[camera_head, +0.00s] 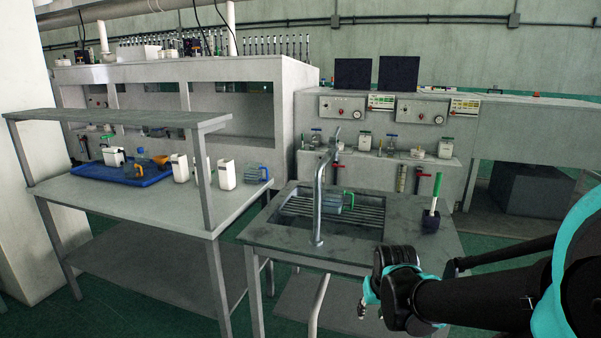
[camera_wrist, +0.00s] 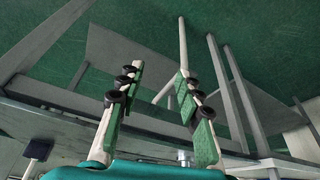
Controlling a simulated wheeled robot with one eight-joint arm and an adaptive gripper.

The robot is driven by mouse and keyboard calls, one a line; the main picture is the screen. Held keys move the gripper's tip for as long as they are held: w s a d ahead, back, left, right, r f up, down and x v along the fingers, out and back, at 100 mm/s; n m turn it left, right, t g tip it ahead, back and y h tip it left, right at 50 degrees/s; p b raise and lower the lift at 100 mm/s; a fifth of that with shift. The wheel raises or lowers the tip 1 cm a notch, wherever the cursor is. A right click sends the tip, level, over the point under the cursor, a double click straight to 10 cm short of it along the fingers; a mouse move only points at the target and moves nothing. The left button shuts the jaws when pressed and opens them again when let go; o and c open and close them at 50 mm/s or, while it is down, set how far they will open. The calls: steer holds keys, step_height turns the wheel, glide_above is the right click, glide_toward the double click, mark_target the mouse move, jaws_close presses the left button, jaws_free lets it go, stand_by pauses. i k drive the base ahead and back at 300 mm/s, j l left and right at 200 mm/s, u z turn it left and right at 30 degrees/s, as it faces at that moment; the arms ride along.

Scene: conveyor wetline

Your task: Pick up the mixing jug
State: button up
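Several jug-like vessels show, and I cannot tell which one is the mixing jug. A clear bluish jug with a green handle (camera_head: 336,201) is in the slatted sink basin (camera_head: 300,207). Another clear bluish vessel (camera_head: 254,173) stands at the right end of the left bench. My gripper (camera_head: 366,303) is low in front of the sink table, away from all of these. In the wrist view its fingers (camera_wrist: 160,72) are apart and empty, with green floor and table legs beyond.
A tall curved tap (camera_head: 318,200) rises at the sink's front edge. A green-handled brush (camera_head: 433,195) stands in a dark holder at the sink table's right. White open containers (camera_head: 226,175) stand on the left bench (camera_head: 150,205), under a raised shelf (camera_head: 120,117).

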mark_target(332, 197)
steer(key=i+j, duration=0.15)
steer(key=j, duration=0.3)
steer(key=i+j, duration=0.1)
steer(key=j, duration=0.3)
steer(key=i+j, duration=0.15)
steer(key=j, duration=0.3)
steer(key=i+j+z, duration=0.1)
steer(key=j, duration=0.3)
steer(key=i+j, duration=0.15)
steer(key=j, duration=0.3)
steer(key=i+j, duration=0.1)
steer(key=j, duration=0.3)
steer(key=i+j, duration=0.15)
steer(key=i, duration=0.2)
steer(key=z, duration=0.05)
